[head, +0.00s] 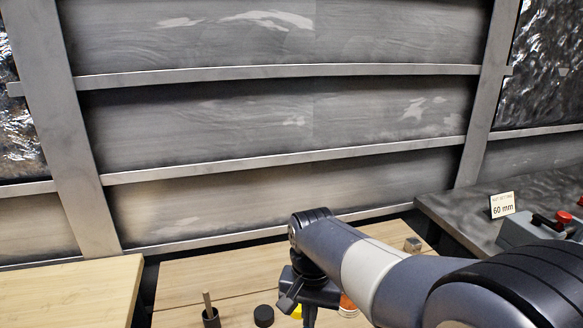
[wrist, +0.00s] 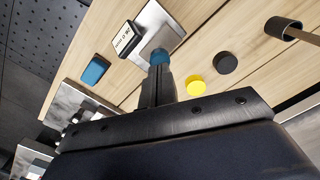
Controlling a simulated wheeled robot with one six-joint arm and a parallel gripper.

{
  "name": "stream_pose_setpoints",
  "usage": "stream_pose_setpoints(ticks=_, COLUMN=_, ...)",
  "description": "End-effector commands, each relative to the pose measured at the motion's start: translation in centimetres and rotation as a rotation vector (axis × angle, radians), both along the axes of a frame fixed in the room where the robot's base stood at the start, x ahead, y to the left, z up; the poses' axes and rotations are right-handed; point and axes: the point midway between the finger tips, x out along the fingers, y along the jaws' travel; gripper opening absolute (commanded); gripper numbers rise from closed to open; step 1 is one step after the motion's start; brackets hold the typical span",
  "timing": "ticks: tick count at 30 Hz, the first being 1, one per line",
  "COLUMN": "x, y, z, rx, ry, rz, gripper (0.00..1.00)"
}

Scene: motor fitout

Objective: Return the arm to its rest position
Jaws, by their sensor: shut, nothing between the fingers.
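My gripper (wrist: 158,68) points down over the wooden bench in the wrist view, with its two fingers together and nothing between them. A blue round part on a metal plate (wrist: 152,20) shows just past the fingertips; I cannot tell whether the fingers touch it. In the head view my arm reaches in from the lower right, bent over the wooden bench (head: 190,275). My gripper is only partly visible there, below the wrist joint, with its fingertips cut off by the bottom edge.
A black cup with a stick (head: 211,316), a black disc (head: 264,316) and a yellow disc (wrist: 200,88) stand near my gripper. A "60 mm" sign (head: 502,205) stands on the grey right-hand counter.

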Motion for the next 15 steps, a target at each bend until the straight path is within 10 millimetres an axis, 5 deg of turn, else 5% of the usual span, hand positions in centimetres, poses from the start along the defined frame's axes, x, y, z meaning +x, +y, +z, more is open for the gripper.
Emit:
stream_pose_setpoints(ticks=6, x=0.00, y=0.00, z=-1.94, rx=0.000, ry=0.000, rz=0.000, gripper=0.00)
stream_pose_setpoints(ticks=15, x=-0.01, y=-0.01, z=-1.44, rx=0.000, ry=0.001, rz=0.000, gripper=0.00)
